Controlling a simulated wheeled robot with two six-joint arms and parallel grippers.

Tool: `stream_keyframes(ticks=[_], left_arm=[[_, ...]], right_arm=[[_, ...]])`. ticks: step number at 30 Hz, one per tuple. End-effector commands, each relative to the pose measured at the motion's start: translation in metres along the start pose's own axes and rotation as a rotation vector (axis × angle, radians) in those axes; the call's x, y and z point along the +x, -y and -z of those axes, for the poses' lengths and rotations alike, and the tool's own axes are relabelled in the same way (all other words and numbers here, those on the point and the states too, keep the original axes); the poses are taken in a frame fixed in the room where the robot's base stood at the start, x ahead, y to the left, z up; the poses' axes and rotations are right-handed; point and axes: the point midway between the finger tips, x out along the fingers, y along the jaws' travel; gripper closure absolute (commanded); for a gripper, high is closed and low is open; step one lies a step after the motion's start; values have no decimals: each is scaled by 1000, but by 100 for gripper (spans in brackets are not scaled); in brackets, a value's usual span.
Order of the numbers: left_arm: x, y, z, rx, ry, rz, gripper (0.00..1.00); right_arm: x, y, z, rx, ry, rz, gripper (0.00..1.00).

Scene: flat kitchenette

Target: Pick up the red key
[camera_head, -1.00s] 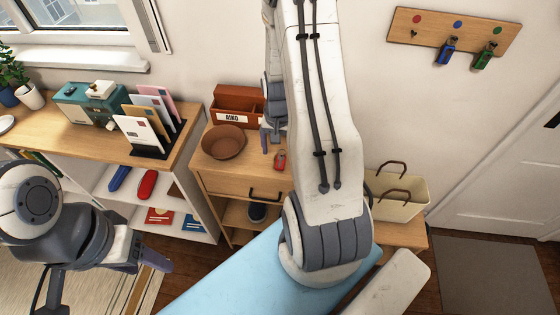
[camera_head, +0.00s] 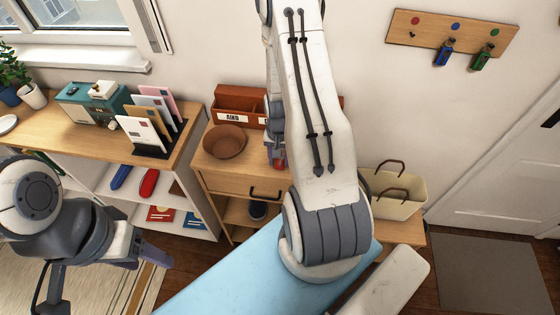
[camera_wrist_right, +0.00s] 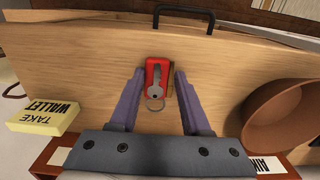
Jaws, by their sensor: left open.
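The red key (camera_wrist_right: 152,72), a silver key with a ring on a red tag, lies on the wooden cabinet top. In the head view the key (camera_head: 281,163) is partly hidden by my right gripper (camera_head: 275,155), and my right arm covers part of the cabinet. My left gripper (camera_head: 148,258) is open and empty at the lower left, well away from the cabinet.
A brown bowl (camera_head: 224,141) and a red-brown organizer (camera_head: 240,103) are on the cabinet near the key. A yellow note (camera_wrist_right: 43,116) lies on the other side. Blue (camera_head: 443,53) and green (camera_head: 484,58) keys hang on the wall board. A cream basket (camera_head: 398,195) stands right.

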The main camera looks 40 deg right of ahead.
Motion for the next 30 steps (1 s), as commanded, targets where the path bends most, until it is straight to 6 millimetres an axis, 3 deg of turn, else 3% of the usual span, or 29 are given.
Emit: stream_keyframes(ticks=[14,22,30], left_arm=[[2,0,0,0,0,0,40],[14,1,-1,1,0,0,40],[29,2,-2,1,0,0,40]], right_arm=[[-6,0,1,0,-2,1,100],[-41,1,2,0,-7,3,100],[-76,-60,19,8,-6,1,100]])
